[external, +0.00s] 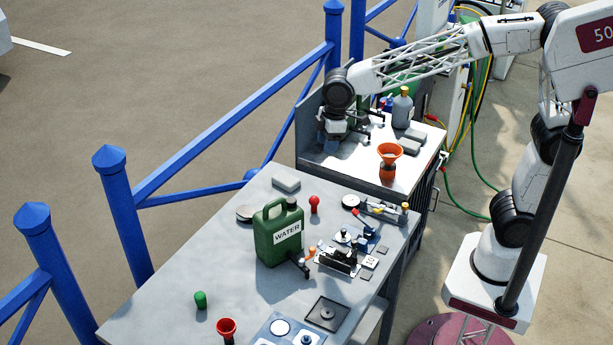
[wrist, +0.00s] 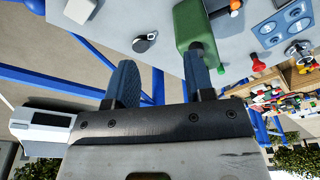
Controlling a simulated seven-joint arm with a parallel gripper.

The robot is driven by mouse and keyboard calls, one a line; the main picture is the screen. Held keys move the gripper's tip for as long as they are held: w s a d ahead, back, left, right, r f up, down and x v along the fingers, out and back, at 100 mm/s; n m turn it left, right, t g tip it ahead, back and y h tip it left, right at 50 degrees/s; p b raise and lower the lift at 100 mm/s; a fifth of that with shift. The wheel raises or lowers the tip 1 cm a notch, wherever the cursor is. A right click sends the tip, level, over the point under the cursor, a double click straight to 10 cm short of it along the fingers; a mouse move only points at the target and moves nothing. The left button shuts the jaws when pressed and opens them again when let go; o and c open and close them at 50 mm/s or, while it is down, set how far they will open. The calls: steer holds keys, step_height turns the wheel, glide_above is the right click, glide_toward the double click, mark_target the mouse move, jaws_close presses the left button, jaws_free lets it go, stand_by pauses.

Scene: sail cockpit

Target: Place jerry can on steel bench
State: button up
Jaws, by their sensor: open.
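The green jerry can (external: 278,238), labelled WATER, stands upright on the large grey bench (external: 172,262) in the foreground. Its green body also shows at the top of the wrist view (wrist: 190,25). A second, smaller bench with a pale top (external: 353,174) stands behind it; I cannot tell which of the two is the steel bench. My gripper (wrist: 160,85) is open, with two dark fingers apart and nothing between them. In the external view my wrist hangs over the left side of the rear bench, apart from the can; the fingertips are hard to make out there.
Red funnel (external: 227,328), green knob (external: 200,300), red knob (external: 314,204) and metal fittings crowd the front bench. An orange funnel (external: 389,155) and grey bottle (external: 402,110) stand on the rear bench. Blue railing (external: 230,115) runs along the left. The front bench's left part is mostly clear.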

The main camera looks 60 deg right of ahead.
mark_target(278, 199)
steer(key=w+a+f+n, duration=0.1)
steer(key=w+a, duration=0.1)
steer(key=a, duration=0.3)
steer(key=w+a+f+n, duration=0.1)
steer(key=w+a, duration=0.1)
steer(key=a, duration=0.4)
steer(key=w+a+f+n, duration=0.1)
steer(key=w+a+f, duration=0.1)
steer(key=a, duration=0.4)
steer(key=shift+w+a+f+n, duration=0.1)
steer(key=shift+a+n, duration=0.1)
steer(key=shift+n, duration=0.2)
steer(key=shift+f+g, duration=0.15)
steer(key=shift+g, duration=0.15)
steer(key=shift+a+f, duration=0.1)
steer(key=shift+f, duration=1.05)
steer(key=shift+f, duration=0.15)
steer(key=shift+a+f, duration=0.2)
steer(key=shift+f, duration=1.05)
steer(key=shift+a+f, duration=0.15)
steer(key=shift+f, duration=1.05)
